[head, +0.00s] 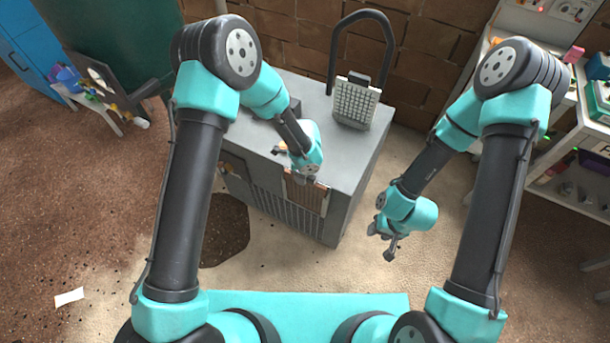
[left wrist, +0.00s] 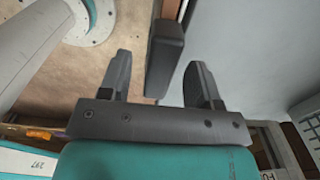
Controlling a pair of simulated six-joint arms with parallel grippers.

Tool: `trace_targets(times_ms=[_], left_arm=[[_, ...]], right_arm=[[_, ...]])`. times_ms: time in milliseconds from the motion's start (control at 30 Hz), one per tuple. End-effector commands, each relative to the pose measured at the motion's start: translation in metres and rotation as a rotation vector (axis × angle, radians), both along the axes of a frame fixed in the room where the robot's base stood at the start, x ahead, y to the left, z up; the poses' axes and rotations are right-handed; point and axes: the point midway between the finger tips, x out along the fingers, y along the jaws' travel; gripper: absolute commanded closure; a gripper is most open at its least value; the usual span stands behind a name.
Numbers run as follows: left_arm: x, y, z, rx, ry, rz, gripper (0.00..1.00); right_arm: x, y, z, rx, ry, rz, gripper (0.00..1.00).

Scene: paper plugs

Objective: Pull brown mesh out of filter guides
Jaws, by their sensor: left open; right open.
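The brown mesh (head: 306,196) shows as a small framed panel in the upper front of the grey machine (head: 345,205), below its top edge. The filter guides cannot be made out. My left gripper (head: 303,176) is over the machine's front top edge, just above the mesh, and partly covers that spot. In the left wrist view my left gripper (left wrist: 158,64) is open, with a dark grey block (left wrist: 166,55) between and beyond its fingers; contact cannot be told. My right gripper (head: 385,242) is open and empty, hanging right of the machine, apart from it.
A light-coloured gridded panel (head: 356,103) and a black hoop (head: 362,22) stand at the back of the machine top. Shelves (head: 566,185) with small items stand at right. A dark stain (head: 224,235) lies on the floor left of the machine.

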Motion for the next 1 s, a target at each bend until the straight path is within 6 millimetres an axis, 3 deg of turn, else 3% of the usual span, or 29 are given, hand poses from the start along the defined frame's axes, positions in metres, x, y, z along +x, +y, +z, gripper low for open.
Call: trace_targets(times_ms=[200, 533, 1000], left_arm=[[0.0, 0.0, -0.016, 0.0, 0.001, 0.0, 0.43], [0.0, 0.0, -0.017, 0.0, 0.0, 0.0, 0.44], [0.0, 0.0, -0.017, 0.0, 0.0, 0.0, 0.89]], right_arm=[[0.0, 0.0, 0.0, 0.0, 0.0, 0.0, 0.57], [0.0, 0.0, 0.0, 0.0, 0.0, 0.0, 0.57], [0.0, 0.0, 0.0, 0.0, 0.0, 0.0, 0.57]])
